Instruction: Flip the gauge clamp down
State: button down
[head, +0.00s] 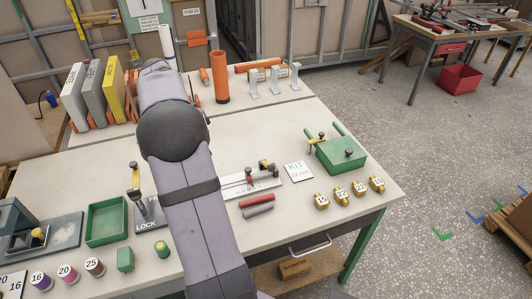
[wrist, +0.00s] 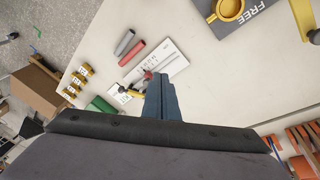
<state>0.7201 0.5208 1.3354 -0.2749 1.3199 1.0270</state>
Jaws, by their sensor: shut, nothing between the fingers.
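The gauge (head: 250,184) is a white marked plate lying on the bench, with a red part (head: 249,176) on it. At its right end is a small yellow and black clamp (head: 267,167); its exact angle is hard to tell. The wrist view shows the gauge (wrist: 168,62) too, with the yellow clamp lever (wrist: 134,93) and its black knob beside my fingers. My gripper (wrist: 160,80) has blue fingers, shut and empty, pointing toward the clamp end of the gauge; I cannot tell whether they touch it. In the head view my arm hides the gripper.
Red and grey rods (head: 257,204) lie before the gauge. A KIT card (head: 298,172), brass numbered parts (head: 340,195) and a green clamp block (head: 340,153) stand to the right. A LOCK plate (head: 150,215) and green tray (head: 106,222) are left.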

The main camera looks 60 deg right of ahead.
jog(key=s+d+r+m+g+p, duration=0.1)
jog(key=s+d+r+m, duration=0.3)
jog(key=s+d+m, duration=0.65)
jog(key=n+p, duration=0.3)
jog(key=p, duration=0.1)
send_over(271, 168)
jog(key=w, duration=0.2)
notch_tip(271, 168, down, 12)
jog(key=shift+s+f+p, duration=0.15)
jog(key=shift+f+p, duration=0.2)
jog(key=shift+f, duration=0.25)
jog(key=shift+f, duration=0.15)
jog(key=shift+s+a+f+b, duration=0.1)
jog(key=shift+s+a+b, duration=0.1)
jog(key=shift+b, duration=0.4)
jog(key=shift+s+f+b, duration=0.15)
jog(key=shift+f+b, duration=0.1)
jog(key=shift+b, duration=0.15)
jog(key=f+b, duration=0.1)
jog(key=b, duration=0.1)
jog(key=s+a+f+b, duration=0.1)
jog(key=b, duration=0.1)
jog(key=s+a+f+b, duration=0.1)
jog(key=b, duration=0.1)
jog(key=shift+f+b, duration=0.3)
